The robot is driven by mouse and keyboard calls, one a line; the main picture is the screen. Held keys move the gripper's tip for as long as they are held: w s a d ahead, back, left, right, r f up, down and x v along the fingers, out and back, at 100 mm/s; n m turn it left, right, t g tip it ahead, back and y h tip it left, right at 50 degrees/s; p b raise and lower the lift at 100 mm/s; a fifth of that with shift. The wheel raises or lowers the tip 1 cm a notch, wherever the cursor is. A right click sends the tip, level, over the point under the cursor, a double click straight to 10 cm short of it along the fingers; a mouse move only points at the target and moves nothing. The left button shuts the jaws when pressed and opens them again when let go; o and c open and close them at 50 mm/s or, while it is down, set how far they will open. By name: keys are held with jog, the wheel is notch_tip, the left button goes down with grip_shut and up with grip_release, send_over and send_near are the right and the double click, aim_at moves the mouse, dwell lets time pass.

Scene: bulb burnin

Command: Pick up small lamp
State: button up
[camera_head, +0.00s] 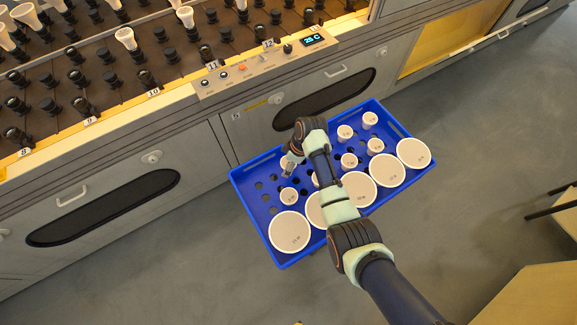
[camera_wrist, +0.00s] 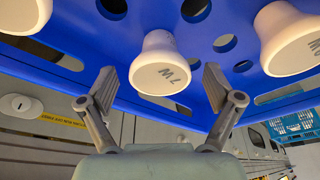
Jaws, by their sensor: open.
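Small white lamps stand in the holes of a blue crate (camera_head: 262,229). One small lamp (camera_wrist: 160,62), marked 7W, is in the middle of the wrist view, between the spread fingers of my gripper (camera_wrist: 160,74). The fingers are open, with a gap on both sides of the lamp. In the head view my gripper (camera_head: 289,169) is over the crate's left part, partly covering a small lamp (camera_head: 287,160). Another small lamp (camera_head: 289,196) stands just below it, and others (camera_head: 345,132) stand further right.
A row of large white lamps (camera_head: 290,231) lines the crate's front side, partly under my arm. Behind the crate is a grey burn-in bench (camera_head: 215,155) with a control panel (camera_head: 262,66) and many sockets. Empty holes (camera_wrist: 225,43) show around the centred lamp.

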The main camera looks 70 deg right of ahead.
jog(key=shift+f, duration=0.3)
jog(key=c, duration=1.3)
